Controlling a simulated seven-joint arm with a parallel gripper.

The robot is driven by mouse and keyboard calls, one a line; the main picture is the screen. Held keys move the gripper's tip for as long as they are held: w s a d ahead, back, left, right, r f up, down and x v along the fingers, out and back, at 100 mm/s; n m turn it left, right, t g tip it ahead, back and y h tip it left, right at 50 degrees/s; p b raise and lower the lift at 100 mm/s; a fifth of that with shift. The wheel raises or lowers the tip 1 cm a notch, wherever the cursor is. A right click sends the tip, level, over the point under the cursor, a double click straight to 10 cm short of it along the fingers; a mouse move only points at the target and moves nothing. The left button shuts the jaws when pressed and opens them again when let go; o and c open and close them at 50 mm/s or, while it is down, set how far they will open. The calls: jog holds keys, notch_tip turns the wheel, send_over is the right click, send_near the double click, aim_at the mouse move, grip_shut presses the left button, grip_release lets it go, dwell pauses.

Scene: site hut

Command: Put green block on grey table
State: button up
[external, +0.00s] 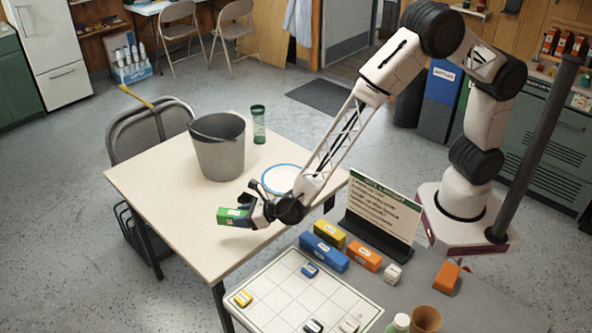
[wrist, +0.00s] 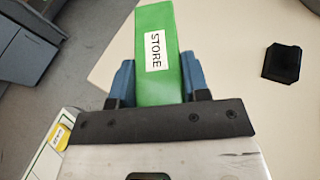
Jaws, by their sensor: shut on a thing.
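The green block (external: 232,216), with a white label reading STORE, is between the fingers of my gripper (external: 248,212). In the wrist view the green block (wrist: 156,55) points away from the blue fingers of my gripper (wrist: 158,82), which are shut on its sides. The block is above the front right part of the cream table, apart from the grey table (external: 462,312). The grey table is at the lower right, under a gridded board and several blocks. The block's near end is hidden by my gripper.
A grey bucket (external: 219,150), a green-capped shaker (external: 258,125) and a blue-rimmed plate (external: 283,178) stand on the cream table (external: 155,185). The grey table holds a gridded board (external: 290,305), a blue block (external: 323,252), an orange block (external: 364,256) and a sign (external: 385,208).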

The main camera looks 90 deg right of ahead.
jog(key=s+a+r+n+y, duration=0.1)
jog(key=s+a, duration=0.8)
jog(key=a, duration=0.6)
jog(key=r+n+y, duration=0.1)
send_over(312, 306)
jog(key=shift+f, duration=3.05)
jog(key=shift+f, duration=1.9)
jog(key=shift+f, duration=0.15)
jog(key=o, duration=1.1)
